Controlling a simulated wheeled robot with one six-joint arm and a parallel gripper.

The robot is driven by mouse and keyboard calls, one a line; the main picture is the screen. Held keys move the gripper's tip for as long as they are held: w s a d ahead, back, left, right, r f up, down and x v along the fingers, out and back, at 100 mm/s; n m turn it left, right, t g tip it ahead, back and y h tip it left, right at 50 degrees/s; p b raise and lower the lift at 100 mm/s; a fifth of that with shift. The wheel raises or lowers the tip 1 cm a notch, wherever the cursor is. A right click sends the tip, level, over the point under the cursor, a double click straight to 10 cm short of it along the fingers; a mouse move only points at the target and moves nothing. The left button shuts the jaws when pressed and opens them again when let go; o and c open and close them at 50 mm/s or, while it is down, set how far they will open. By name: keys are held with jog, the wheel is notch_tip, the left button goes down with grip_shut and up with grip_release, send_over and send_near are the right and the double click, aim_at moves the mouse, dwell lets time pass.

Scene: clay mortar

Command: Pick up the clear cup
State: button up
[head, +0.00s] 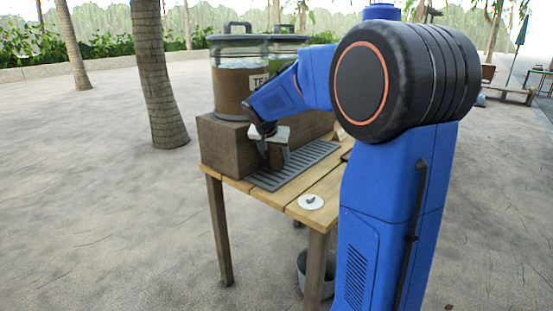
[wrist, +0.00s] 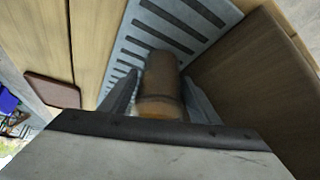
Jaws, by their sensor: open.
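The clear cup (wrist: 161,75) stands between the two fingers of my gripper (wrist: 161,85) in the wrist view. It looks brown-tinted, with an orange-brown end nearest the camera; I cannot tell whether it holds liquid. In the head view my gripper (head: 276,152) is over the slatted drip tray, in front of the wooden riser, and a brown part of the cup (head: 275,158) shows between its fingers. My gripper is open, with a finger on each side of the cup. Whether either finger touches it is not clear.
The grey slatted drip tray (head: 294,169) lies on the wooden table (head: 328,187). The wooden riser (head: 221,145) bears a drink dispenser (head: 231,85) with brown liquid. A white disc (head: 311,202) lies near the table's front. A brown square piece (wrist: 52,90) is at left in the wrist view.

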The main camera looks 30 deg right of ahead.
jog(key=shift+w+d+f, duration=0.1)
jog(key=shift+w+f, duration=0.05)
jog(key=shift+f, duration=0.15)
jog(key=c, duration=1.1)
